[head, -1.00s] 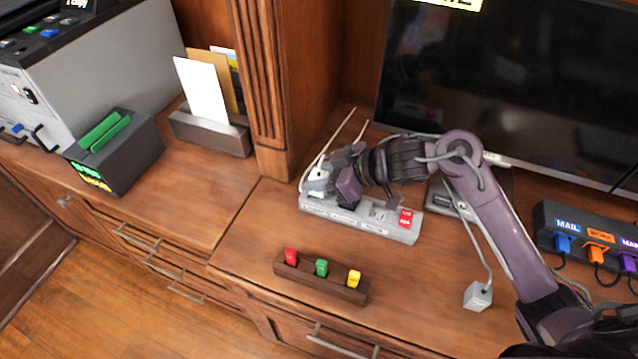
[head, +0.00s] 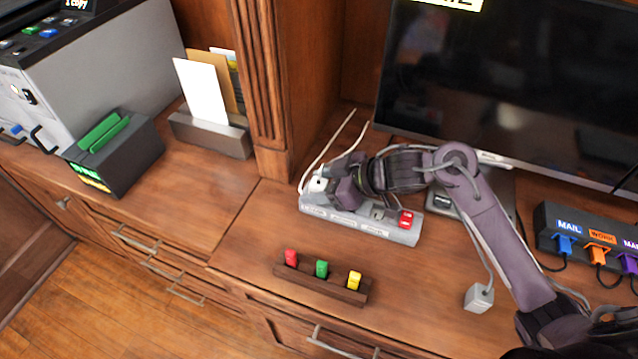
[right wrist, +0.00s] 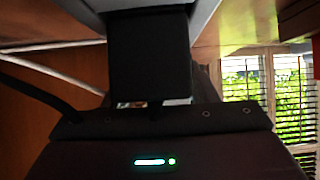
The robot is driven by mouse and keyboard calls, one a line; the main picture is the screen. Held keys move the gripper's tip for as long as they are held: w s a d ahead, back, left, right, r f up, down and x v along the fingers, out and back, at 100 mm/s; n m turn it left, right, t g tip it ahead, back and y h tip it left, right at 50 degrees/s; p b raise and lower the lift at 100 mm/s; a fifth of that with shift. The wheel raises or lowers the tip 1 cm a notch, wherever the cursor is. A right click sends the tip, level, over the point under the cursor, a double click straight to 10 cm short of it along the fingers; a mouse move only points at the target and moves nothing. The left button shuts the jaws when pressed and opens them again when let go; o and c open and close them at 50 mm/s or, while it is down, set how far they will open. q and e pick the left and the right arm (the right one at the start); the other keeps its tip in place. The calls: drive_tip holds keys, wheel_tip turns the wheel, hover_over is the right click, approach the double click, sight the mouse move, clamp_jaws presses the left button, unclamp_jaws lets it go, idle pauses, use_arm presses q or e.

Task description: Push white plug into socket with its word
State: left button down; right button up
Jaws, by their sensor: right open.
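The white plug (head: 317,184) is at the left end of the grey power strip (head: 402,236), and a white cord runs up and back from it. I cannot tell whether it sits fully in a socket. The strip has a row of labels along its front, too small to read, and a red switch at its right end. My right gripper (head: 330,188) is open at the strip's left end, close beside the plug; its fingers hide part of the sockets. Whether it touches the plug is unclear. The right wrist view is mostly filled by dark gripper parts. My left gripper is not in view.
A wooden holder (head: 335,291) with red, green and yellow pieces lies in front of the strip. A grey cube (head: 479,297) on a cord lies right. A black hub (head: 552,225) with coloured plugs is farther right. The television (head: 500,85) stands behind; a wooden post (head: 265,90) is left.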

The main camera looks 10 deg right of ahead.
sight(323, 184)
drive_tip(key=shift+r, duration=0.3)
drive_tip(key=v, duration=0.4)
drive_tip(key=shift+d+p, duration=0.2)
drive_tip(key=shift+p, duration=0.1)
drive_tip(key=v, duration=0.7)
drive_tip(key=shift+s, duration=0.1)
drive_tip(key=shift+s+d+r, duration=0.1)
drive_tip(key=shift+d+r, duration=0.1)
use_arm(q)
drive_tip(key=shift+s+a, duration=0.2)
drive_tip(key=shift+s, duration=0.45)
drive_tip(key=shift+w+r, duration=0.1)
